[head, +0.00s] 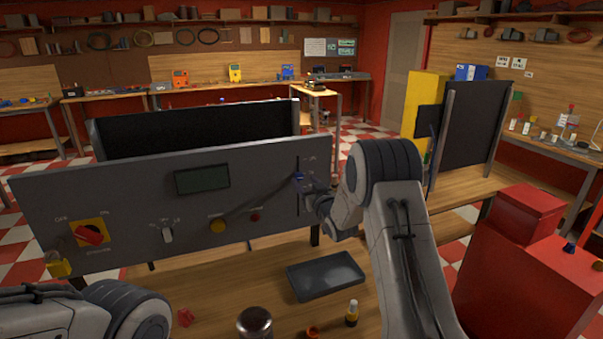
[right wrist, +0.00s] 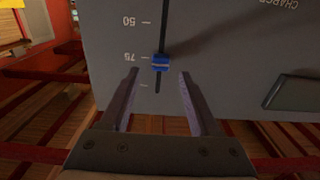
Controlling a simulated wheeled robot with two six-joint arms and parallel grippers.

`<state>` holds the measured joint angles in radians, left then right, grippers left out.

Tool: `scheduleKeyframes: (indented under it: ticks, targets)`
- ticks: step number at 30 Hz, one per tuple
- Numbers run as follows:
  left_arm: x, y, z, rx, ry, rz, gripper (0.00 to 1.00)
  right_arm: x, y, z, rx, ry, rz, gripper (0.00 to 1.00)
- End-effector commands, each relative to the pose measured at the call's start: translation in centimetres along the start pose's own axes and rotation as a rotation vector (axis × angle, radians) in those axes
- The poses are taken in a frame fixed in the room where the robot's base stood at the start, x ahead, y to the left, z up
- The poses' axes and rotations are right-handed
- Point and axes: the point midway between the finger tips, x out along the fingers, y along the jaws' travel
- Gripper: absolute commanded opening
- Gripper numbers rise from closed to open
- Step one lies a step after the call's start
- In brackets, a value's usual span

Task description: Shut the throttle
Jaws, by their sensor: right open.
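The throttle is a slider with a blue knob (right wrist: 160,62) in a dark vertical slot on the grey control panel (head: 120,205). In the right wrist view the knob sits beside the 75 mark, with the 50 mark farther up the picture. In the head view the knob (head: 299,177) is near the panel's right end. My right gripper (right wrist: 158,80) is open, its two fingers on either side of the slot, tips just short of the knob. Nothing is between the fingers. It shows small in the head view (head: 313,191). My left gripper is out of view.
The panel also holds a red rotary switch (head: 89,234), a yellow button (head: 217,226), a small red button (head: 255,216) and a dark display (head: 202,179). A dark tray (head: 326,276), a bottle (head: 352,313) and a jar (head: 255,323) are on the bench below.

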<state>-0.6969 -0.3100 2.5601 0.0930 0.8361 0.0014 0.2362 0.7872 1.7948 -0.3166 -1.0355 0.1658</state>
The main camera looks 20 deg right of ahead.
Motion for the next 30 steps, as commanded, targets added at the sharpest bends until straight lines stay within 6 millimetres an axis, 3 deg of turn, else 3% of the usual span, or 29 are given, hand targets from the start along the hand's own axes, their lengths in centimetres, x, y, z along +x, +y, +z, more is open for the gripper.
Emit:
scheduleKeyframes:
  ticks: [7, 19, 20, 24, 30]
  targets:
    - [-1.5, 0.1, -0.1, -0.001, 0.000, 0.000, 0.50, 3.0, 0.0, -0.1, 0.000, -0.001, 0.000, 0.62]
    - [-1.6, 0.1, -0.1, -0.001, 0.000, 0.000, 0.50, 3.7, 0.0, 0.1, 0.000, -0.002, 0.001, 0.62]
    - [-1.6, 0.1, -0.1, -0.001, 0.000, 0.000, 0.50, 3.7, 0.0, 0.1, 0.000, -0.002, 0.001, 0.55]
    - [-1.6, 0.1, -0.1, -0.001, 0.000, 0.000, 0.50, 3.7, 0.0, 0.1, 0.000, -0.002, 0.001, 0.01]
    - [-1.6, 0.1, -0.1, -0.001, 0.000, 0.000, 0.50, 3.6, 0.0, 0.0, 0.000, -0.002, 0.000, 0.00]
